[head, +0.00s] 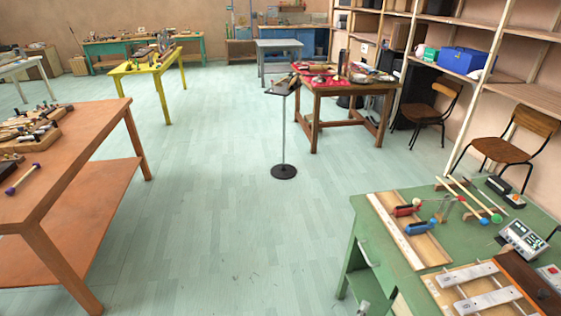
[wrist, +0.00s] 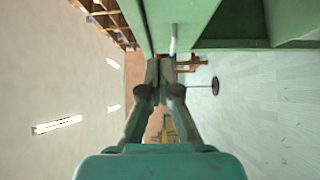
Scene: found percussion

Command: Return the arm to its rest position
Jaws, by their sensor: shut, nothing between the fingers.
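My gripper (wrist: 160,75) shows in the wrist view, with its two dark fingers brought together at the tips and nothing held between them. Its green body fills the bottom of that view. A green surface (wrist: 205,22), apparently part of the green table, lies beyond the fingertips at the top of the wrist view. I cannot tell the exact gap between it and the fingertips. In the head view the gripper cannot be clearly made out.
The green table (head: 385,240) at the lower right carries wooden frames, mallets and small devices. An orange table (head: 90,150) stands at left. A thin stand with a black base (head: 284,171) stands mid-floor, before a brown table (head: 345,89). The pale floor between is open.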

